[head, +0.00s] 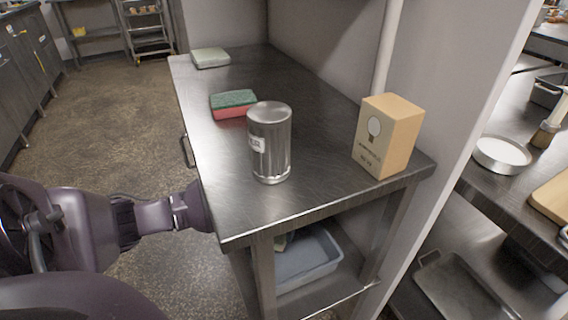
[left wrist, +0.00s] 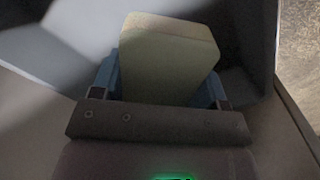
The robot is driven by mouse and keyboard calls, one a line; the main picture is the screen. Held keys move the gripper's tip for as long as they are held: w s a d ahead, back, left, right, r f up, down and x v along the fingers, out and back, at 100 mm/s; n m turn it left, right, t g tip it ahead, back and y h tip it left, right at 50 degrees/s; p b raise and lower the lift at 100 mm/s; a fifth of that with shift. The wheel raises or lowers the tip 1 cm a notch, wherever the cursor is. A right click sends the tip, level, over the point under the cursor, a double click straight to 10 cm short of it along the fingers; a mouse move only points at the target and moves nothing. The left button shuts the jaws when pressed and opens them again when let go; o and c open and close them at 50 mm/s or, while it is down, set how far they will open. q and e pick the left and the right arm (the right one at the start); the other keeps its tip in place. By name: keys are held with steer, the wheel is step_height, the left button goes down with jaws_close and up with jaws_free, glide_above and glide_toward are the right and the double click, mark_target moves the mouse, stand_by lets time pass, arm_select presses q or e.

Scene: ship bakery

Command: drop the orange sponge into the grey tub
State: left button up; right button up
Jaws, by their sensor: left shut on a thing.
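My left gripper (left wrist: 160,82) shows in the left wrist view, its blue fingers shut on the two sides of a sponge (left wrist: 165,50). The face I see is dull yellow-green; no orange shows in this light. Behind the sponge are the grey walls of the tub (left wrist: 245,50), so it is at or inside the tub's opening. I cannot tell whether it touches the bottom. In the head view the grey tub (head: 312,268) stands on the shelf under the steel table, and a bit of green sponge (head: 284,241) shows at its left. The table hides the gripper there.
On the steel table (head: 215,180) stand a metal canister (head: 270,145), a tan box (head: 388,135), a red sponge with green top (head: 232,104) and a pale green-white block (head: 210,57). The table edge and front leg (head: 264,275) are close to my left arm.

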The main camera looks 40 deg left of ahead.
arm_select(q)
steer(key=o, duration=1.1)
arm_select(e)
steer(key=shift+r, duration=0.1)
